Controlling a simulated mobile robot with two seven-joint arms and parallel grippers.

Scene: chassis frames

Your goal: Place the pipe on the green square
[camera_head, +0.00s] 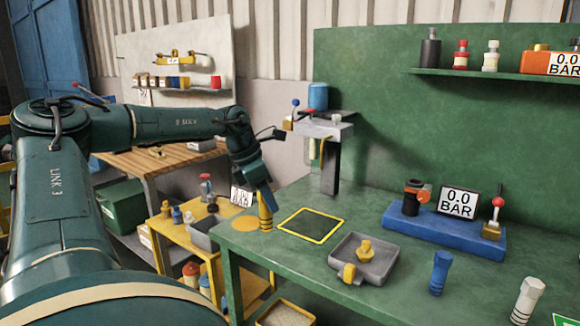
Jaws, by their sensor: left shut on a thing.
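My left gripper (264,199) reaches down from the left over the near-left part of the green table. It is shut on a yellow pipe (265,214), which is upright at the right side of a flat yellow disc mark (243,224). I cannot tell whether the pipe's lower end touches the table. The green square (310,225), dark with a yellow outline, lies flat on the table just right of the pipe and is empty. The gripper hides the pipe's top. My right gripper is not in view.
Right of the square stands a grey tray (346,248) with yellow fittings. A blue pipe-like piece (440,272) and a white one (526,300) stand farther right. Behind are a grey press (330,160) and a blue base (440,232) with a gauge and lever.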

